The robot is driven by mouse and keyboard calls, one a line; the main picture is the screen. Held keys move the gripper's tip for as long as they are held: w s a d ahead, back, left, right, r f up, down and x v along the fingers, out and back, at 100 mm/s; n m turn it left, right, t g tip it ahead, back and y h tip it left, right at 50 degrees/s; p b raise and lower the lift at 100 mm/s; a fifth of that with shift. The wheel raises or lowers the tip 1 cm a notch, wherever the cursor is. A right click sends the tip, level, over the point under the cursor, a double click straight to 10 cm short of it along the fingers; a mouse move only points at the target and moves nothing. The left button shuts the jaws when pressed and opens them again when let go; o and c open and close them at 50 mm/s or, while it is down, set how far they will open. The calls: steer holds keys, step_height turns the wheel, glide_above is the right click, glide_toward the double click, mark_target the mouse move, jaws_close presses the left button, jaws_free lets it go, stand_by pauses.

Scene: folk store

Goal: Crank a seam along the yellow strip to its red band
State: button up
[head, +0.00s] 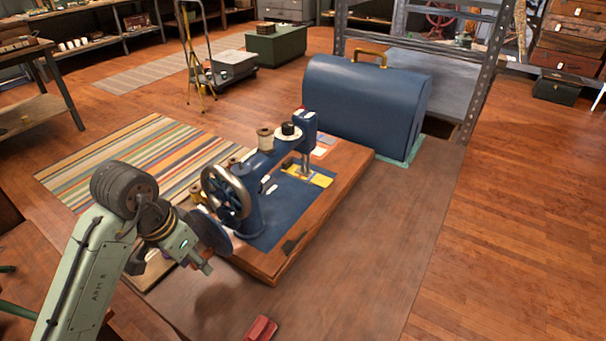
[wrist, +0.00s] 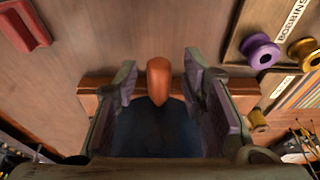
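A blue sewing machine (head: 254,215) with a silver-rimmed handwheel (head: 226,192) stands on a wooden base (head: 335,205). The yellow strip (head: 318,180) lies under its needle end; I cannot make out its red band. My gripper (head: 205,266) is at the handwheel end, beside a dark blue disc (head: 211,238). In the wrist view my gripper (wrist: 160,78) is open, with an orange-brown rounded knob (wrist: 158,80) between its fingers and a gap on each side. The dark blue surface (wrist: 155,132) shows below the knob. The knob is hidden in the head view.
A blue case (head: 365,108) stands behind the machine. A red block (head: 261,329) lies on the table's near edge, also at upper left in the wrist view (wrist: 22,25). A bobbin board with a purple spool (wrist: 262,51) is at upper right. The table right of the base is clear.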

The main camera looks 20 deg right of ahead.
steer(key=shift+o, duration=0.5)
steer(key=shift+r, duration=0.1)
steer(key=p+v, duration=0.5)
steer(key=v, duration=0.4)
steer(key=shift+p, duration=0.3)
stand_by(0.4)
